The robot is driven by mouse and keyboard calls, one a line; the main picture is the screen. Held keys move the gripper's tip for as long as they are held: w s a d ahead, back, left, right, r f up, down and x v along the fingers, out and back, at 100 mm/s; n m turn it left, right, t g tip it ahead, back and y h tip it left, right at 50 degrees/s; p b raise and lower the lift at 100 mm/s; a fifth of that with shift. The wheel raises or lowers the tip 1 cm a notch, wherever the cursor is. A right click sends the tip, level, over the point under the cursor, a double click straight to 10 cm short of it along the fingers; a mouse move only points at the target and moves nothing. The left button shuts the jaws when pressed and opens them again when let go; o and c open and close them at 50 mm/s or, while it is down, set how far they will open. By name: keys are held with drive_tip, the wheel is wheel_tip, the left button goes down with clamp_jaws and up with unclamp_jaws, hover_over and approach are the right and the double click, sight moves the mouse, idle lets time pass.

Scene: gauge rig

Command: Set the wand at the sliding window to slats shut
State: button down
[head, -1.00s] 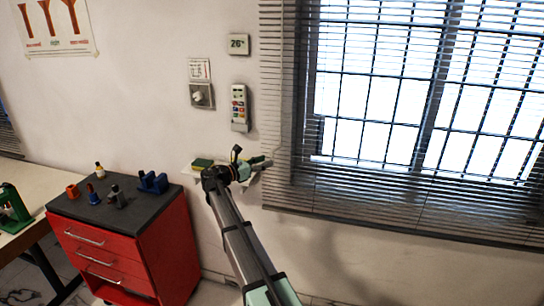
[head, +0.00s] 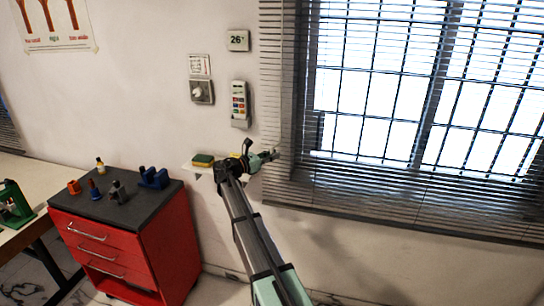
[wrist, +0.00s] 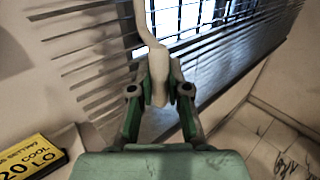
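The wand (wrist: 158,75) is a pale, thin stem widening to a handle in the wrist view, with a bend near its top. My gripper (wrist: 161,88) has its green fingers closed on both sides of that handle. In the head view, my gripper (head: 274,155) is at the lower left edge of the blind, and the wand is too fine to make out clearly there. The blind (head: 400,185) covers the sliding window (head: 385,95). Its slats stand apart, with bright light and the window bars showing between them. The blind's slats also show in the wrist view (wrist: 95,65).
A small wall shelf (head: 196,169) holds a green-yellow sponge (head: 203,160). A remote (head: 239,103), dial box (head: 201,92) and display (head: 238,40) are on the wall. A red cabinet (head: 165,240) stands left.

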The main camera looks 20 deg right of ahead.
drive_tip(key=s+d+n+t+y, duration=0.3)
drive_tip(key=d+n+t+y, duration=0.2)
drive_tip(key=n+t+y, duration=0.7)
drive_tip(key=shift+d+n+t+y, duration=0.2)
drive_tip(key=shift+n+t+y, duration=0.1)
drive_tip(key=shift+t, duration=0.7)
drive_tip(key=shift+r, duration=0.1)
drive_tip(key=c, duration=1.1)
unclamp_jaws()
drive_tip(key=shift+w, duration=0.1)
